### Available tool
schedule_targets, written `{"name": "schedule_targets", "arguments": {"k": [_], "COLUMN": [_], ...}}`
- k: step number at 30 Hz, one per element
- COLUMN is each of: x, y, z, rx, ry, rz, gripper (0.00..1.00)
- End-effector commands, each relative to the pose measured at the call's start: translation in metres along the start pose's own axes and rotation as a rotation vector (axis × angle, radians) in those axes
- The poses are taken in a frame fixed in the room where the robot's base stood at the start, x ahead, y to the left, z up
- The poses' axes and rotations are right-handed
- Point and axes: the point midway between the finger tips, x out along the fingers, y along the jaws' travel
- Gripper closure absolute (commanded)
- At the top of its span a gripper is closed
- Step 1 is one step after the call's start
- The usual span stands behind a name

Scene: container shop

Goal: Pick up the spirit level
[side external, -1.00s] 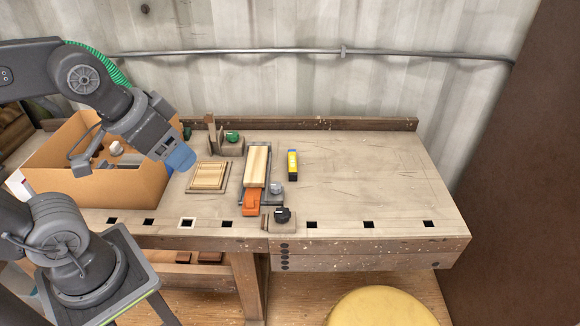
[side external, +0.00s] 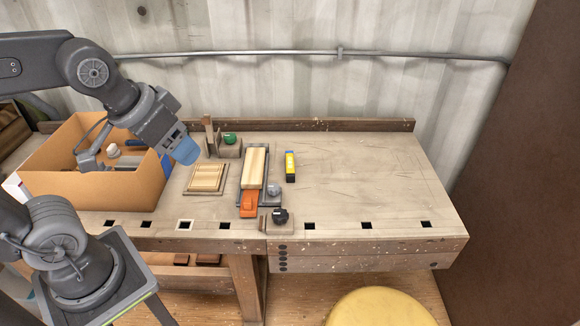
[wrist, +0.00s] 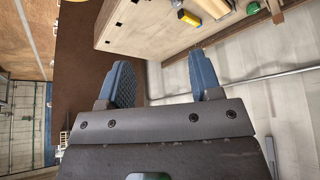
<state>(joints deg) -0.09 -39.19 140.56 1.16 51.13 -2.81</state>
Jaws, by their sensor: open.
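The spirit level (side external: 290,166) is a short yellow and black bar. It lies on the bench top, right of the wooden strip in the clamp. In the wrist view, a yellow piece at the top edge (wrist: 188,17) looks like the same level. My gripper (side external: 186,152) is open, its blue fingers empty. It hangs above the left part of the bench, by the cardboard box, well left of the level and apart from it. In the wrist view the two blue fingers (wrist: 162,78) stand wide apart with nothing between them.
The cardboard box (side external: 93,190) with tools stands at the left. A framed slatted panel (side external: 207,177), an orange-ended clamp (side external: 250,204) with a wood strip, a green-topped block (side external: 230,145) and a black knob (side external: 280,216) lie nearby. The bench top right of the level is clear.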

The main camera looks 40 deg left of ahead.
Motion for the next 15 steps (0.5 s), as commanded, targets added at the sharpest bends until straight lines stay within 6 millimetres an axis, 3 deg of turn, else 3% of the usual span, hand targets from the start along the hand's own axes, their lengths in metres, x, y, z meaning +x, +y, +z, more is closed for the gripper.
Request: {"name": "schedule_targets", "arguments": {"k": [8,15], "x": [0.042,0.115], "y": [-0.013,-0.027], "z": [-0.084,-0.15], "rx": [-0.201,-0.381], "ry": [-0.056,-0.082], "rz": [-0.091,-0.178], "gripper": [0.42,0.42]}}
